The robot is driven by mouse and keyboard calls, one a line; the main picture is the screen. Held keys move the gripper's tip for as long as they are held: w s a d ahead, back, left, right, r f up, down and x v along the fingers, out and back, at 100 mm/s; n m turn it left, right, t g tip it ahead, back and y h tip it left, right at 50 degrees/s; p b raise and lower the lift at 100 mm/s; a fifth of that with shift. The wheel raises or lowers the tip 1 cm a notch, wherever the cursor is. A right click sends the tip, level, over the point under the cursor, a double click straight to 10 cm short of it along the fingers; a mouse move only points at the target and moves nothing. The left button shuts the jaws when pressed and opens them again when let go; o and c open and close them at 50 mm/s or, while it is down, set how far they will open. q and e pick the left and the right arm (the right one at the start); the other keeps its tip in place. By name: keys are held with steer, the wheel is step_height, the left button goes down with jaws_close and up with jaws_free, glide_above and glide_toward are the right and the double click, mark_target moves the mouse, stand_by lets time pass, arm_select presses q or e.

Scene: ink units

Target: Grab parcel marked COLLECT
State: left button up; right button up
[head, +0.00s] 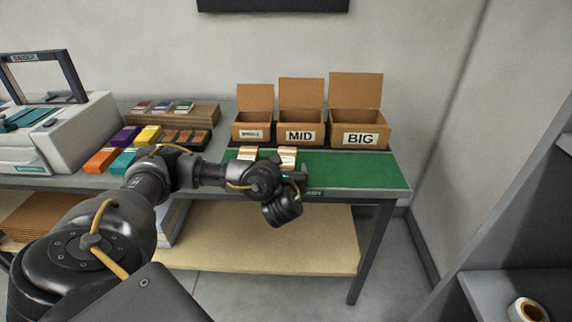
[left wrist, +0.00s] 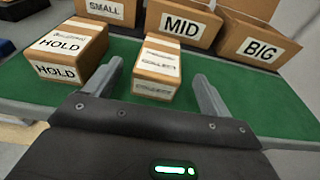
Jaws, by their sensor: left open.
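The parcel marked COLLECT (left wrist: 157,68) is a small brown box with white labels on the green mat (left wrist: 288,112). In the head view it is the right one of two small parcels (head: 287,153), partly hidden by my arm. My left gripper (left wrist: 158,72) is open, one finger on each side of the COLLECT parcel's near end, with visible gaps; contact does not show. A parcel marked HOLD (left wrist: 68,50) sits to the left, outside the left finger. My right gripper is not in view.
Open cartons marked SMALL (left wrist: 106,10), MID (left wrist: 183,24) and BIG (left wrist: 256,44) stand behind the parcels. Coloured ink boxes (head: 125,137) and a printer-like machine (head: 60,135) are left on the bench. The mat's right end (head: 370,172) is clear.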

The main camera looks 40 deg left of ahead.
mark_target(286, 159)
arm_select(q)
steer(key=shift+b+x, duration=0.9)
steer(key=shift+x, duration=1)
steer(key=shift+w+a+f, duration=0.15)
steer(key=shift+w+a, duration=0.1)
steer(key=shift+a, duration=0.05)
steer(key=shift+w+a+b, duration=0.25)
steer(key=shift+b, duration=0.1)
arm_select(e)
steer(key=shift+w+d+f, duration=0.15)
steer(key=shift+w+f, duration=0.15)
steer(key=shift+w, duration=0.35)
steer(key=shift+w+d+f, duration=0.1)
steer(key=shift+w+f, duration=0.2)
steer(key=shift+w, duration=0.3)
arm_select(q)
steer(key=shift+c, duration=0.3)
steer(key=c, duration=1.2)
